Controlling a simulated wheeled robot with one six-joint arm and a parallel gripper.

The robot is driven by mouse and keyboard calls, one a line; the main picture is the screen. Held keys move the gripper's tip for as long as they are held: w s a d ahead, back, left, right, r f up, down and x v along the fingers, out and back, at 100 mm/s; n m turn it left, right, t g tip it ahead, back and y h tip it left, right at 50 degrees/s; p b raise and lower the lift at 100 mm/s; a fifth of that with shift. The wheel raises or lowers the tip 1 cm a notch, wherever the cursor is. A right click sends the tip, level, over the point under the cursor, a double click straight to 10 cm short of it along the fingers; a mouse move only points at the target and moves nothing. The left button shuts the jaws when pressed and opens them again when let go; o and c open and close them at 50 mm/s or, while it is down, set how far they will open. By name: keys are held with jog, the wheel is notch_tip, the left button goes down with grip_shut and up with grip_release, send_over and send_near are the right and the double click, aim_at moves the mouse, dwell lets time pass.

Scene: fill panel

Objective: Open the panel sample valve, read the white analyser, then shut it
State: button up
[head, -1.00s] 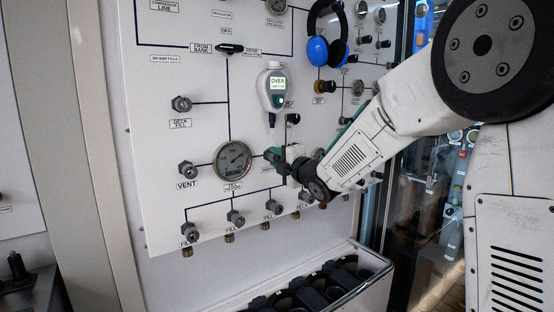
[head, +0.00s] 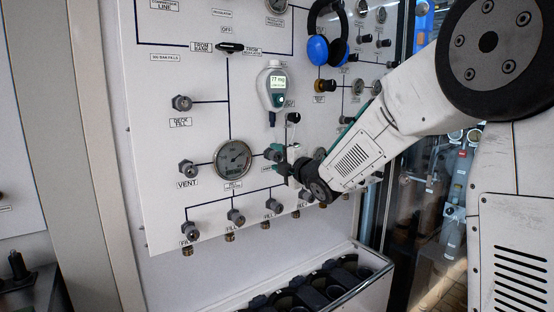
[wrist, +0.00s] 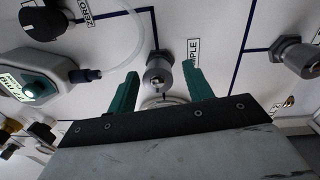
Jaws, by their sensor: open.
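The white analyser (head: 271,89) hangs on the panel, its small lit screen showing what looks like "77" and a unit; the text is small. It also shows in the wrist view (wrist: 35,82), with a clear tube running from it. The sample valve (wrist: 158,75) is a grey metal knob beside a label ending in "PLE". My gripper (wrist: 160,73) is open, its teal fingers on either side of the knob with gaps visible. In the head view my gripper (head: 277,162) is at the panel right of the round gauge, and the valve is mostly hidden there.
The round gauge (head: 233,158) and vent valve (head: 187,167) are left of my gripper. Several fill valves line the panel's bottom. Blue headphones (head: 318,48) hang upper right. A zero knob (wrist: 42,20) sits near the analyser. A bin of dark cylinders (head: 340,280) stands below.

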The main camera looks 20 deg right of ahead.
jog(key=v, duration=0.7)
jog(key=shift+s, duration=0.2)
dwell(0.9)
